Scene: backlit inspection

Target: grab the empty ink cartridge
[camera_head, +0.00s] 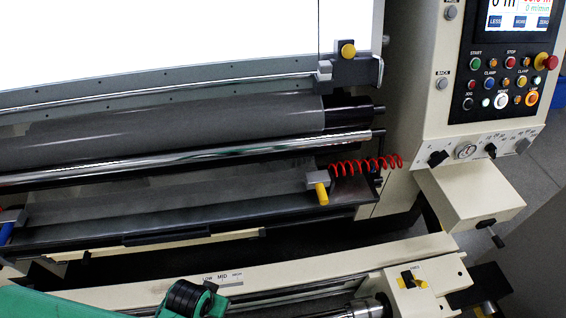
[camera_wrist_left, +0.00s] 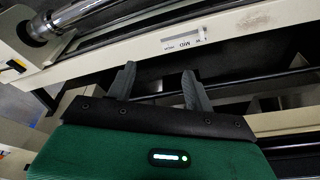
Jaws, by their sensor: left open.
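No ink cartridge can be made out in either view. My left gripper (camera_wrist_left: 157,72) shows in the left wrist view with its two dark fingers apart and nothing between them. It is over the front of the machine, near the cream rail (camera_wrist_left: 215,38) with the printed LOW/MID/HIGH label. In the head view only part of my green left arm shows at the bottom left; its fingers are not visible there. My right gripper is in neither view.
A machine with a bright backlit panel (camera_head: 160,40) and long rollers (camera_head: 170,127) fills the head view. A control panel (camera_head: 505,85) stands at the upper right. A red coiled cable (camera_head: 365,165) and a cream box (camera_head: 470,195) sit at the right.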

